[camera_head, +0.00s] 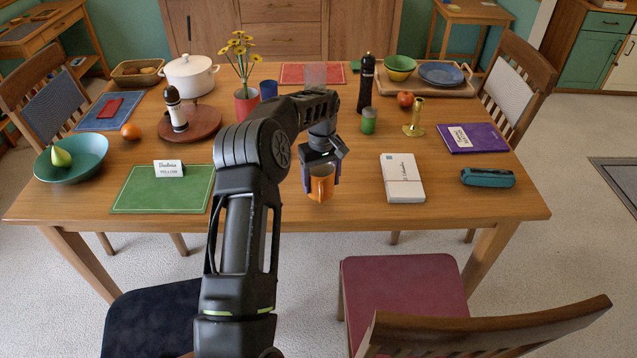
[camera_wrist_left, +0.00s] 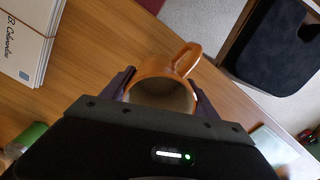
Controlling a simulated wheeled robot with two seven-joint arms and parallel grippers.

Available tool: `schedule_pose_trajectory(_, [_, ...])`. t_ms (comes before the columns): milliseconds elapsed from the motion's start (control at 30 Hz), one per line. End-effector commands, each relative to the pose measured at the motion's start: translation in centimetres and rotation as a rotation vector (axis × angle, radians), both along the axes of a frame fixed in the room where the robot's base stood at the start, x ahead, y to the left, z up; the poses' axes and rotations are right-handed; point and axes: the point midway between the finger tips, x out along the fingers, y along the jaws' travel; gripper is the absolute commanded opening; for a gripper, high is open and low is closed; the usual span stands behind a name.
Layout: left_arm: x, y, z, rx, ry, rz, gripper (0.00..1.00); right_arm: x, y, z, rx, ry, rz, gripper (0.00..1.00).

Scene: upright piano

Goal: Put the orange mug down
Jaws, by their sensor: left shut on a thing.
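The orange mug (camera_head: 321,188) is between the fingers of my left gripper (camera_head: 321,176), near the table's front edge. The gripper is shut on the mug from above. In the left wrist view the mug (camera_wrist_left: 157,68) shows its open mouth towards the camera, with its handle pointing towards the table's front edge. The left gripper's fingers (camera_wrist_left: 162,92) press on both sides of it. The wooden table (camera_head: 275,212) lies below; I cannot tell whether the mug's base touches it. My right gripper is not in view.
A green placemat (camera_head: 145,198) with a name card (camera_head: 169,169) lies left of the mug. White envelopes (camera_head: 402,180) lie to its right, with a teal case (camera_head: 487,178) beyond. A green jar (camera_head: 369,121) stands behind. The table around the mug is bare.

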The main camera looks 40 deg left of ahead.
Motion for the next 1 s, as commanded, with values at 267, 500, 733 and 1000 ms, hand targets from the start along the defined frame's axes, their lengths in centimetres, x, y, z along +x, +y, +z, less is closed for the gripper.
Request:
schedule_pose_trajectory(267, [0.1, 0.0, -0.1, 0.0, -0.001, 0.0, 0.13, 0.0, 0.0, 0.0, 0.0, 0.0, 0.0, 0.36])
schedule_pose_trajectory(500, [0.0, 0.0, -2.6, -0.001, 0.003, 0.0, 0.13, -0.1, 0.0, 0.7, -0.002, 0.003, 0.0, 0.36])
schedule_pose_trajectory(733, [0.0, 0.0, -3.8, 0.0, -0.001, 0.0, 0.13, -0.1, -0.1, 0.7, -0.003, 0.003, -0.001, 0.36])
schedule_pose_trajectory(1000, [0.0, 0.0, -4.3, 0.0, -0.001, -0.001, 0.13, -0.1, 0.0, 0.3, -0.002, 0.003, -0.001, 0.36])
